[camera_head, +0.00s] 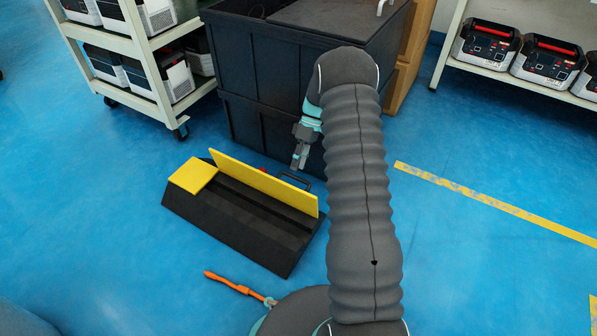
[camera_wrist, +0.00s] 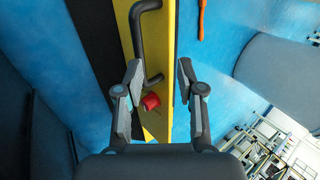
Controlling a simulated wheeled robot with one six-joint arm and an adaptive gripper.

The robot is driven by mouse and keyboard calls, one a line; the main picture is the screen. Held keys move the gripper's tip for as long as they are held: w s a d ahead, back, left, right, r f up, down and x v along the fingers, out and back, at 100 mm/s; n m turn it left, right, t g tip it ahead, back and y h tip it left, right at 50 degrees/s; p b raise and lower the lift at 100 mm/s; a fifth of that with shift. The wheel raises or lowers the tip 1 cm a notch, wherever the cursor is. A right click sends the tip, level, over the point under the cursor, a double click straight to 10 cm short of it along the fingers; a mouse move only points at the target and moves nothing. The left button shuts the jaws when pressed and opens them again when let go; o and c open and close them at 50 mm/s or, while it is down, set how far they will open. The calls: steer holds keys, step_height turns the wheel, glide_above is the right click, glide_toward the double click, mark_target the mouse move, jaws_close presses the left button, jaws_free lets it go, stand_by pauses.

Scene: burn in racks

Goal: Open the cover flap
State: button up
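The cover flap is a long yellow panel (camera_head: 250,177) standing up from a black wedge-shaped floor unit (camera_head: 200,215). It also shows in the wrist view as a yellow strip (camera_wrist: 166,40). A black bent handle (camera_wrist: 139,42) and a red knob (camera_wrist: 150,102) are on its side. My gripper (camera_head: 298,160) is beyond the flap, near its right end and the handle, pointing down. In the wrist view my gripper (camera_wrist: 160,75) has its fingers spread, with part of the flap and handle between them in the picture. I cannot tell whether they touch.
A yellow plate (camera_head: 194,175) covers the unit's left end. A large black crate (camera_head: 265,130) stands close behind my gripper. A wheeled shelf (camera_head: 140,45) is at back left. An orange tool (camera_head: 233,284) lies in front. Blue floor is open at right.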

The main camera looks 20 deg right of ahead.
steer(key=shift+r, duration=1.75)
